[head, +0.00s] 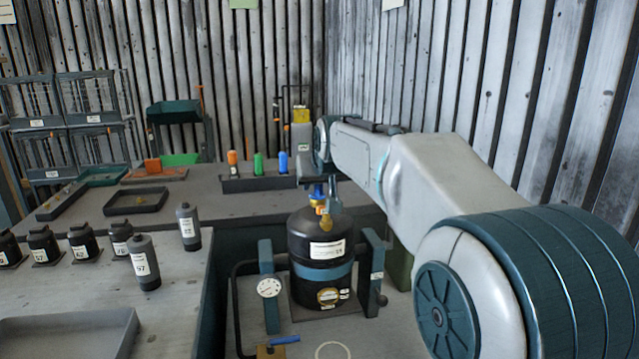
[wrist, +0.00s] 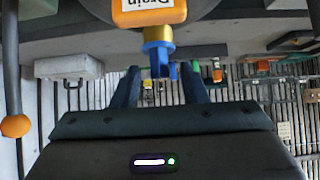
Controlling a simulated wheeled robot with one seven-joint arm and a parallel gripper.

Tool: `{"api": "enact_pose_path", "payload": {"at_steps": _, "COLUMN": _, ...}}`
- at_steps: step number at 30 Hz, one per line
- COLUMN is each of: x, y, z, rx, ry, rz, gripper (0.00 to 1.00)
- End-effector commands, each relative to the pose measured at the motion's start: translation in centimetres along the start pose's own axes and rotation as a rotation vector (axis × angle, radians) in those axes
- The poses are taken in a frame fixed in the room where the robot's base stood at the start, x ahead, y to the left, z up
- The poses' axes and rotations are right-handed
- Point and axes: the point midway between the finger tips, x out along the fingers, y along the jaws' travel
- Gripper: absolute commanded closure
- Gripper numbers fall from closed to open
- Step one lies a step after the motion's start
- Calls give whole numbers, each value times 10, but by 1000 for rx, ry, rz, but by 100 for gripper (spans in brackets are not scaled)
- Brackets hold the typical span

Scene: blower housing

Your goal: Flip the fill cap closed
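A black tank (head: 318,262) with a blue band and white label stands upright in a frame below my arm. On its top are a blue fitting (head: 317,190) and a small brass-yellow piece (head: 326,222); I cannot tell which part is the fill cap or whether it is open. A blue part with a gold collar (wrist: 158,50) shows between and beyond the fingertips, beneath an orange block labelled "Drain" (wrist: 148,12). Contact is not clear.
A gauge (head: 269,287) and teal posts (head: 372,265) flank the tank. A blue-handled valve (head: 285,341) lies in front. Orange, green and blue bottles (head: 258,164) stand on the back bench.

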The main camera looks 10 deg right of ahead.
Motion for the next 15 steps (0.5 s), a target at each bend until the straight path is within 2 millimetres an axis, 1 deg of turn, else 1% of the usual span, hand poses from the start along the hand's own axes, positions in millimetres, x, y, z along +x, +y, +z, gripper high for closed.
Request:
{"api": "enact_pose_path", "payload": {"at_steps": 8, "x": -1, "y": 0, "z": 1, "rx": 0, "ry": -3, "rz": 0, "gripper": 61}}
{"api": "enact_pose_path", "payload": {"at_steps": 11, "x": -9, "y": 0, "z": 0, "rx": 0, "ry": -1, "rz": 0, "gripper": 61}}
{"api": "enact_pose_path", "payload": {"at_steps": 14, "x": -25, "y": 0, "z": 0, "rx": -1, "ry": 0, "rz": 1, "gripper": 61}}
{"api": "enact_pose_path", "payload": {"at_steps": 15, "x": -33, "y": 0, "z": 0, "rx": -1, "ry": 1, "rz": 1, "gripper": 61}}
